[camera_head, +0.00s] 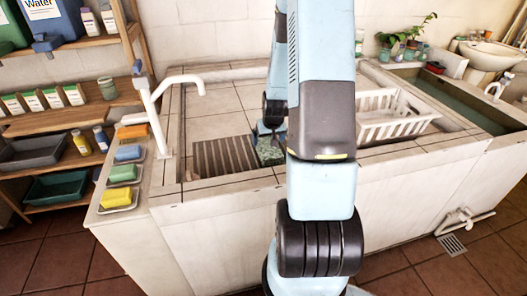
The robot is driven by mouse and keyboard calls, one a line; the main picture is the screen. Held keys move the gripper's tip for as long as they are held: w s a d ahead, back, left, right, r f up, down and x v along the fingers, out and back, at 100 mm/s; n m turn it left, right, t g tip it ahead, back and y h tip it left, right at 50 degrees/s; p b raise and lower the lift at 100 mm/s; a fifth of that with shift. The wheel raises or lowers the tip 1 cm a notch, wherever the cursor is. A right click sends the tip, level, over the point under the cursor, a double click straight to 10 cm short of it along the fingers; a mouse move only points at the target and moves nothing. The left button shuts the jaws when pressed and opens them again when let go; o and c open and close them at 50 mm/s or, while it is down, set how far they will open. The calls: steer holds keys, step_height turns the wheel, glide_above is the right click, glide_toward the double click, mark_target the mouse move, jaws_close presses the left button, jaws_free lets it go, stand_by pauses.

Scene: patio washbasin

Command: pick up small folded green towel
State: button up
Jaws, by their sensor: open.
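The small folded green towel (270,156) lies on the tiled basin top, just right of a ribbed washboard area. My arm hides part of it on its right side. My gripper (268,130) is just above or at the towel's far edge, partly hidden behind my arm. Its dark fingers point down and look apart. I cannot tell whether they touch the towel.
A ribbed washboard (225,155) lies left of the towel. A white tap (160,110) rises at the left rim, near several coloured soaps on dishes (122,197). A white basket (395,117) stands to the right. A wooden shelf (75,118) stands at far left.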

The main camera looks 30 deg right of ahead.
mark_target(267, 144)
steer(key=shift+x, duration=2.65)
steer(key=shift+d, duration=0.1)
steer(key=shift+c, duration=0.2)
steer(key=c, duration=0.7)
steer(key=shift+c, duration=0.5)
steer(key=shift+r, duration=0.15)
